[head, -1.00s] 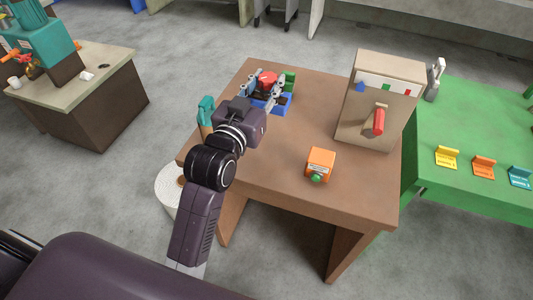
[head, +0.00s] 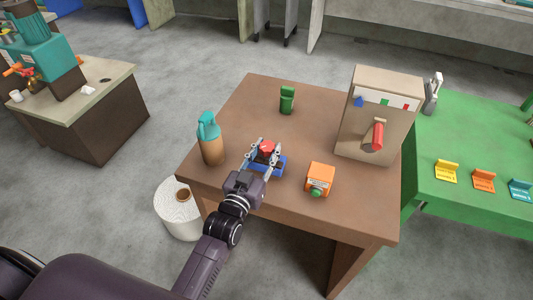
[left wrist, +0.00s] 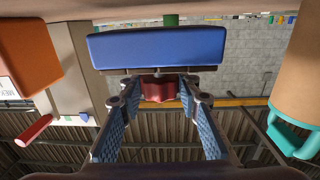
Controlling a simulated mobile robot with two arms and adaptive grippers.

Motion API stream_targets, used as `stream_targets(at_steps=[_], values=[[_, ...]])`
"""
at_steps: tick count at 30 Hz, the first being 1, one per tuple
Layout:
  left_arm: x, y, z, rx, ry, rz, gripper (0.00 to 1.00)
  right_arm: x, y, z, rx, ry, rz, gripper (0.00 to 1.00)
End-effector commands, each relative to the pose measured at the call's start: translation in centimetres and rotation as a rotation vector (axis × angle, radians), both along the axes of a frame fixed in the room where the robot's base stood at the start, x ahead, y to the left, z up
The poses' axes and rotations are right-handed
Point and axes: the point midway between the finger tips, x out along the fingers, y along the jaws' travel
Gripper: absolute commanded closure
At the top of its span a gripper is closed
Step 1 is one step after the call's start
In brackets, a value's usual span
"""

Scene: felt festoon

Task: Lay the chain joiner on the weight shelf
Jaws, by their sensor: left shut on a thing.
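My left gripper (head: 263,158) is over the front half of the brown table, its fingers shut around the red part (head: 267,146) of a red-and-blue piece. I take this piece to be the chain joiner. Its blue block (head: 279,165) lies just beyond the fingertips. In the left wrist view, the blue block (left wrist: 157,47) spans the upper middle, with the red part (left wrist: 159,88) between the fingers (left wrist: 160,110). I cannot tell whether the block touches the table. No weight shelf can be told for sure. My right gripper is not in view.
On the brown table (head: 225,115) stand a teal-topped bottle (head: 210,140) left of the gripper, an orange box (head: 319,179) close at its right, a green cylinder (head: 287,99) behind and a beige box with a red lever (head: 380,115).

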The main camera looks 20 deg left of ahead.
Motion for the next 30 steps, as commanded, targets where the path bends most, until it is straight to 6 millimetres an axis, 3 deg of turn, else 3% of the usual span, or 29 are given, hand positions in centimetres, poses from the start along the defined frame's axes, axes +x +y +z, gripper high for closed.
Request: stream_targets(at_steps=[6,18,19,23,30], values=[[0.0,0.0,-1.6,0.0,-0.003,0.0,0.98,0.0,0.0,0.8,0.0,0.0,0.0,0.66],[0.0,0.0,-2.2,0.0,-0.003,0.0,0.98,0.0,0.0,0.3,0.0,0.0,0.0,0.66],[0.0,0.0,-2.2,0.0,-0.001,0.0,0.66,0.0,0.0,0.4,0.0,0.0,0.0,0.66],[0.0,0.0,-2.1,0.0,-0.001,0.0,0.52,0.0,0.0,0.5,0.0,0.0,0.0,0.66],[0.0,0.0,-2.1,0.0,-0.001,0.0,0.52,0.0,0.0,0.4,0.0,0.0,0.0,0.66]])
